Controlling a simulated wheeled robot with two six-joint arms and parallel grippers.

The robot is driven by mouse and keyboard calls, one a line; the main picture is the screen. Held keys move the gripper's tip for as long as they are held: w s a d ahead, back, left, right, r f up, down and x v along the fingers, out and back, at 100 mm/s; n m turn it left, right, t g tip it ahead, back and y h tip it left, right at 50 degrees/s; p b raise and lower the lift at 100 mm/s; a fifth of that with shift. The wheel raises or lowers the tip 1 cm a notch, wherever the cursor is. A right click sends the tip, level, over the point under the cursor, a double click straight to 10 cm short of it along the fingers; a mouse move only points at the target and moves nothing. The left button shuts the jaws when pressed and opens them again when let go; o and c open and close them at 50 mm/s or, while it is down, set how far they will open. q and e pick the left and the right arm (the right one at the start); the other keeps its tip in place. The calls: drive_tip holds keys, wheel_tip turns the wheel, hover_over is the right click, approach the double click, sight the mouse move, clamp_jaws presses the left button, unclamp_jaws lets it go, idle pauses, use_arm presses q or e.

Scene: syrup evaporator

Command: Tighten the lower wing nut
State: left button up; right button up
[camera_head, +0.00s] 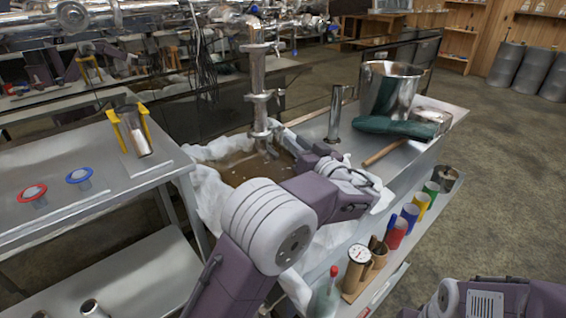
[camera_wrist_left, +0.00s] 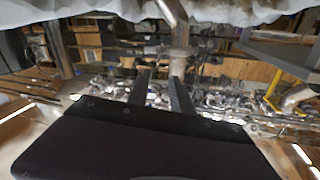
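A shiny vertical steel pipe (camera_head: 258,72) with clamp-like collars stands over a pan of brown liquid (camera_head: 238,170). The lower collar (camera_head: 262,134) is close to the liquid. Small parts stick out from the collars, but I cannot clearly make out the lower wing nut. My left gripper (camera_head: 283,136) reaches in from the right of the pipe, near the lower collar. In the left wrist view, its two dark fingers (camera_wrist_left: 160,76) are apart with nothing visible between them. The pipe (camera_wrist_left: 180,38) shows beyond the fingertips. My right gripper is out of view.
White cloth-like material (camera_head: 207,180) surrounds the pan. A steel bucket (camera_head: 391,88), tall cylinder (camera_head: 335,112), green mitt (camera_head: 390,126) and wooden handle (camera_head: 382,153) are on the bench right of the arm. A side table (camera_head: 85,200) stands left. Colored cups (camera_head: 410,215) line a lower shelf.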

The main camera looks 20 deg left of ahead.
sight(277, 133)
use_arm(q)
drive_tip(key=x, duration=0.8)
drive_tip(key=shift+w+f+b, duration=0.3)
drive_tip(key=shift+f, duration=0.05)
drive_tip(key=shift+a, duration=0.1)
clamp_jaws()
